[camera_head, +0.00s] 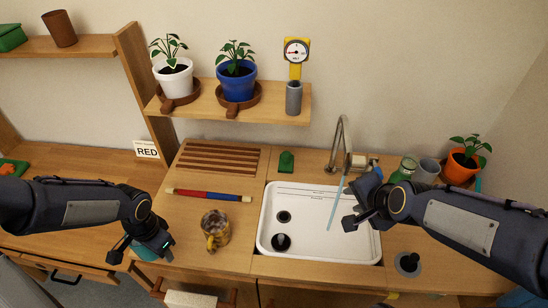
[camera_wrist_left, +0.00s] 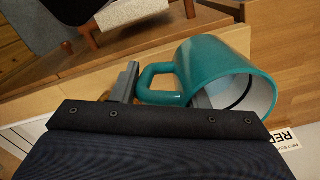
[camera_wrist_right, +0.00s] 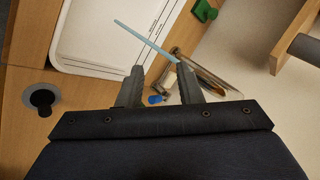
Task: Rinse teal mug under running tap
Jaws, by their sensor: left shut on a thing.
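The teal mug (camera_wrist_left: 215,72) is in my left gripper (camera_wrist_left: 162,92), with its handle between the fingers. The mug lies tilted in the left wrist view, its mouth facing right. In the head view, my left gripper (camera_head: 140,248) mostly covers the mug (camera_head: 147,256) at the counter's front left. The tap (camera_head: 342,140) stands behind the white sink (camera_head: 305,205). A thin blue stream of water (camera_head: 335,204) runs down from it into the sink. My right gripper (camera_head: 361,200) is open and empty beside the stream, near the tap. The stream also shows in the right wrist view (camera_wrist_right: 145,40).
A green bottle (camera_head: 404,170), a grey cup (camera_head: 427,171) and an orange plant pot (camera_head: 461,167) stand right of the tap. A shelf (camera_head: 300,115) hangs above.

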